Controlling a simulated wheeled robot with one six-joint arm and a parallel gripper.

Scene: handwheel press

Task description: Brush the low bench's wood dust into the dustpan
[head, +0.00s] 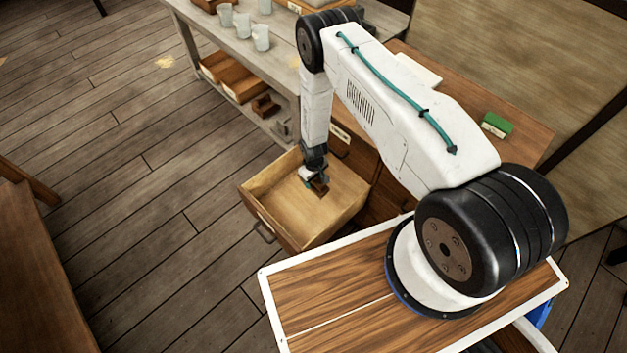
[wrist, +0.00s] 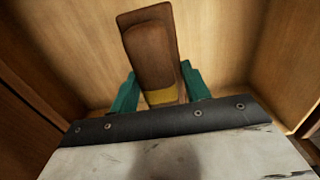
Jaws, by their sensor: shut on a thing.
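My gripper (head: 316,182) is down inside an open wooden drawer (head: 268,178). In the wrist view its green fingers (wrist: 158,92) are shut on a brown wooden brush-like piece (wrist: 150,52) with a yellow band near the fingers. The piece also shows as a small dark shape in the head view (head: 321,188); no bristles can be made out. I cannot tell which surface is the low bench. No dustpan can be made out.
Several pale cups (head: 242,26) stand on the grey bench (head: 192,22), with wooden trays (head: 241,83) on its lower shelf. A green block (head: 496,125) lies on the brown desk (head: 530,139) above the drawer. A brown wooden surface (head: 35,285) stands at left. The floor between is clear.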

